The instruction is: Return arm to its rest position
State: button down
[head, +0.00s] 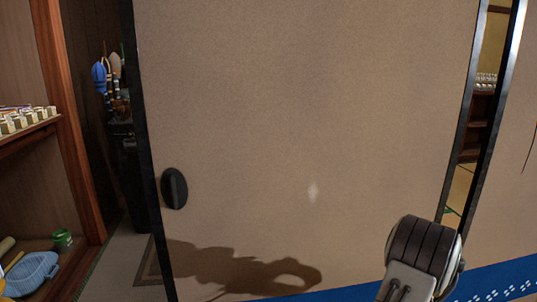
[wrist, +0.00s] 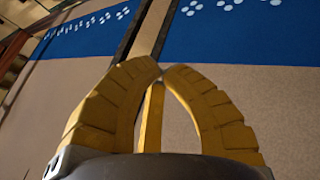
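My gripper (wrist: 163,70) shows in the wrist view with several yellow ribbed fingers. The fingertips come together at the top, and nothing shows between them. Part of my arm (head: 420,258) rises at the lower right of the head view, in front of a tan sliding panel (head: 300,110). The gripper's fingers cannot be made out in the head view. In the wrist view the fingers stand in front of a tan surface with a blue patterned band (wrist: 245,35), and appear apart from it.
The panel has a dark oval pull (head: 174,188) and black edges. A wooden shelf (head: 28,132) with small items stands at the left. Below are a blue basket (head: 32,270) and a green jar (head: 62,239). A dark gap opens left of the panel, and a narrow one at right.

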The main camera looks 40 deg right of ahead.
jog(key=w+a+r+n+t+y+p, duration=0.25)
jog(key=w+a+r+p, duration=0.85)
jog(key=w+a+r, duration=0.9)
jog(key=w+a+r+n+y+p, duration=0.25)
jog(key=a+r+p, duration=0.65)
jog(key=a+r, duration=0.6)
jog(key=s+a+r+n+p, duration=0.1)
jog(key=s+a+r+p, duration=0.3)
jog(key=a, duration=0.3)
jog(key=s+a+r+y+p, duration=0.1)
jog(key=s+a+r+p, duration=0.3)
jog(key=a, duration=0.4)
jog(key=s+a+r+n+y+p, duration=0.1)
jog(key=s+a+r+p, duration=0.3)
jog(key=a, duration=0.3)
jog(key=shift+s+a+n+p, duration=0.3)
jog(key=shift+s+a+p, duration=0.05)
jog(key=shift+p, duration=0.25)
